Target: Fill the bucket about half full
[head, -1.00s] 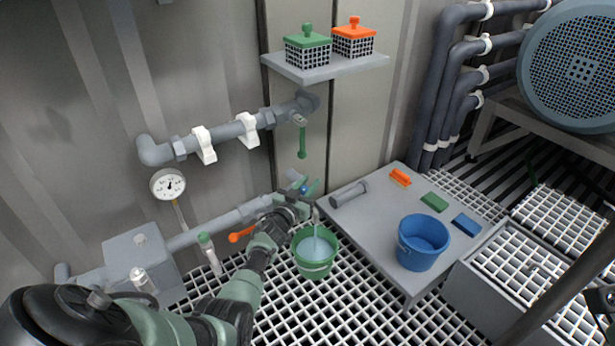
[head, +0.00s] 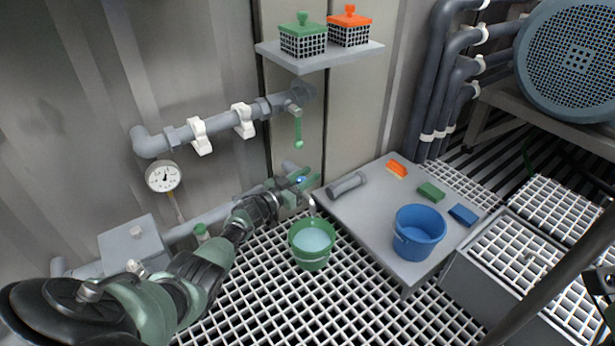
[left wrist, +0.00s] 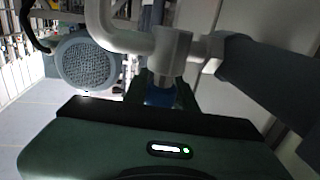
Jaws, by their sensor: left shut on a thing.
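The green bucket (head: 311,252) stands upright on the floor grating, under the lower pipe's tap spout (head: 312,206). Pale blue water (head: 312,240) covers its inside; the exact level is hard to judge from above. My left gripper (head: 303,181) is at the tap above the bucket, shut on a small blue part that looks like the tap handle. In the left wrist view the blue tap handle (left wrist: 160,93) shows between the fingers, below a grey fitting. No clear stream shows between spout and water. My right gripper is not clearly visible.
A green lever (head: 298,132) hangs from the upper pipe. A shelf (head: 320,58) holds two lidded baskets. A dark bar crosses lower right.

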